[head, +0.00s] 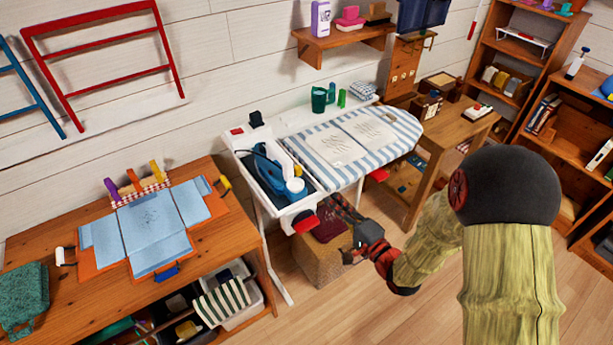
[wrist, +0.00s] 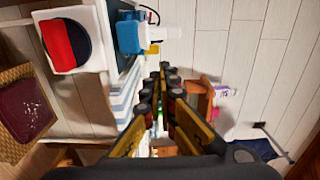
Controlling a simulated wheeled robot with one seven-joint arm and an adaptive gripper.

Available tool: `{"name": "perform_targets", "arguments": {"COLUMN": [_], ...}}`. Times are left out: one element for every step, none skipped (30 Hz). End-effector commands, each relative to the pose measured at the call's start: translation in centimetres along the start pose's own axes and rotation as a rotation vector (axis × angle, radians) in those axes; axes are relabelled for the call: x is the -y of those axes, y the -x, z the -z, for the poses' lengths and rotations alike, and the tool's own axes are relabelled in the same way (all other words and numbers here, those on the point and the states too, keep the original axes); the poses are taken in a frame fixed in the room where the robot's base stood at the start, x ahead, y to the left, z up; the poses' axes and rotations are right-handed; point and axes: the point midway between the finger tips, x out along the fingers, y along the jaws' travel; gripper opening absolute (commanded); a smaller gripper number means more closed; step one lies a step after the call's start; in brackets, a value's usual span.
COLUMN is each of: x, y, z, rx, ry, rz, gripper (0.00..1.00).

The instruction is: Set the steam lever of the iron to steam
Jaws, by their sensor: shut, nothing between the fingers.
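The blue iron (head: 267,166) rests in a white-walled tray at the left end of the striped ironing board (head: 318,172). Part of a blue and white object (wrist: 130,37), which looks like the iron, shows at the top of the wrist view. I cannot make out the steam lever in either view. My gripper (head: 330,206) is shut and empty, in front of the board's near edge and to the right of the tray. In the wrist view its fingertips (wrist: 166,74) are together, apart from the iron.
A red and black round part (head: 303,221) sits on the tray's near end, close left of my gripper. A woven box (head: 318,262) with a dark red top stands below. A wooden table (head: 220,255) with blue folded cloth is at left. Wooden shelves (head: 520,60) stand at right.

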Motion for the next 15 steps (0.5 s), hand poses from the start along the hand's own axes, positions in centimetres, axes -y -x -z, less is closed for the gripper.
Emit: {"name": "perform_targets", "arguments": {"x": [0.0,0.0,0.1,0.1,0.1,0.1,0.1,0.1,0.1,0.1,0.1,0.1,0.1,0.0,0.0], "y": [0.0,0.0,0.0,0.0,0.0,0.0,0.0,0.0,0.0,0.0,-0.1,-0.3,-0.5,-0.8,-1.2], "z": [-0.1,-0.1,-0.1,-0.1,-0.1,-0.1,-0.1,-0.1,-0.1,-0.1,-0.1,-0.1,-0.1,-0.1,-0.1], "rx": [0.002,0.003,0.003,0.003,0.003,0.002,0.002,0.002,0.002,0.002,0.002,0.003,0.003,0.004,0.005], "ry": [-0.006,-0.008,-0.008,-0.007,-0.007,-0.006,-0.006,-0.006,-0.006,-0.005,-0.005,-0.004,-0.004,-0.003,-0.002], "rz": [0.005,0.007,0.007,0.007,0.007,0.007,0.007,0.006,0.006,0.006,0.006,0.006,0.006,0.006,0.006], "gripper": [0.0,0.0,0.0,0.0,0.0,0.0,0.0,0.0,0.0,0.0,0.0,0.0,0.0,0.0,0.0]}}
